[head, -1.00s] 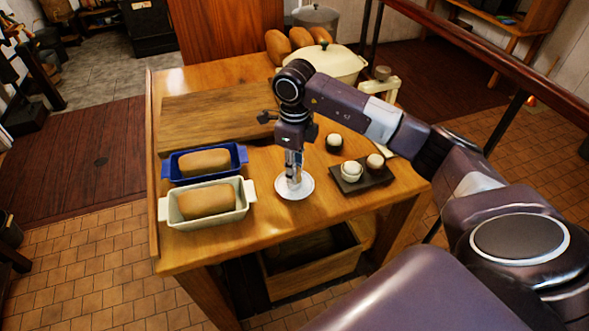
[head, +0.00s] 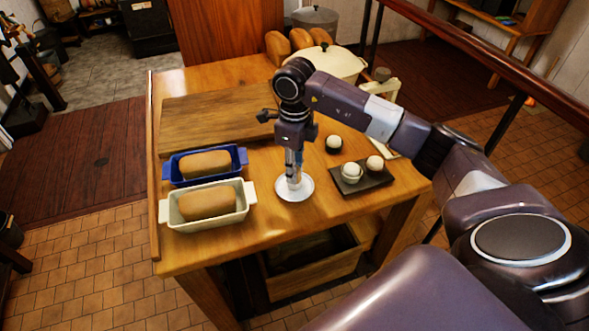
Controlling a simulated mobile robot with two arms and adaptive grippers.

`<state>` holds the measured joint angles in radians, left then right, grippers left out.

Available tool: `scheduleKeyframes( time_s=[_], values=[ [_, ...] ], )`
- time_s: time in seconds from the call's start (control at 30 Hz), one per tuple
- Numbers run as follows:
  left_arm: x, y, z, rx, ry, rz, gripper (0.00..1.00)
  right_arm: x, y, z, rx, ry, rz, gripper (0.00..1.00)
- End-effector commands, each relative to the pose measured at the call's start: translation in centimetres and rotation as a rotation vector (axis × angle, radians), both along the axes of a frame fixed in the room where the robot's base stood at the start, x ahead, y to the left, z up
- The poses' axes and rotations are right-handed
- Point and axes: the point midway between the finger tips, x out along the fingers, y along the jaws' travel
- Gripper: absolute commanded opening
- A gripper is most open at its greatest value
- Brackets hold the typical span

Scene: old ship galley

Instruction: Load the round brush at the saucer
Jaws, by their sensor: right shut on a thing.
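The white saucer (head: 294,195) lies on the wooden table, right of the pale loaf tin. My right gripper (head: 293,172) points straight down over the saucer. It is shut on a thin upright thing, which I take to be the round brush; the fingers hide most of it. Its lower end is at the saucer, but I cannot tell whether it touches. My left gripper is not in view.
A blue tin (head: 172,178) and a cream tin (head: 228,220), each with a loaf, stand at the left. A dark tray (head: 372,183) with small round pots is at the right. A wooden board (head: 215,115) and a cream lidded pot (head: 340,68) are behind.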

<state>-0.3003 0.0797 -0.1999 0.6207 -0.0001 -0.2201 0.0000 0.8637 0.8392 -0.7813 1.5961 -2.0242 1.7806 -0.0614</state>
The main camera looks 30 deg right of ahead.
Motion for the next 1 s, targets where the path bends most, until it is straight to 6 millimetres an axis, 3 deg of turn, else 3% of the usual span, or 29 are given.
scheduleKeyframes(
  time_s=[0.63, 1.0],
  values=[
    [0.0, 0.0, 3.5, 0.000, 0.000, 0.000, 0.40, 0.1, 0.0, 5.6, -0.001, -0.003, 0.001, 0.02],
    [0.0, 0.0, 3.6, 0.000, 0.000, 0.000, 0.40, 0.1, 0.0, 6.0, -0.001, -0.002, 0.000, 0.02]
  ],
)
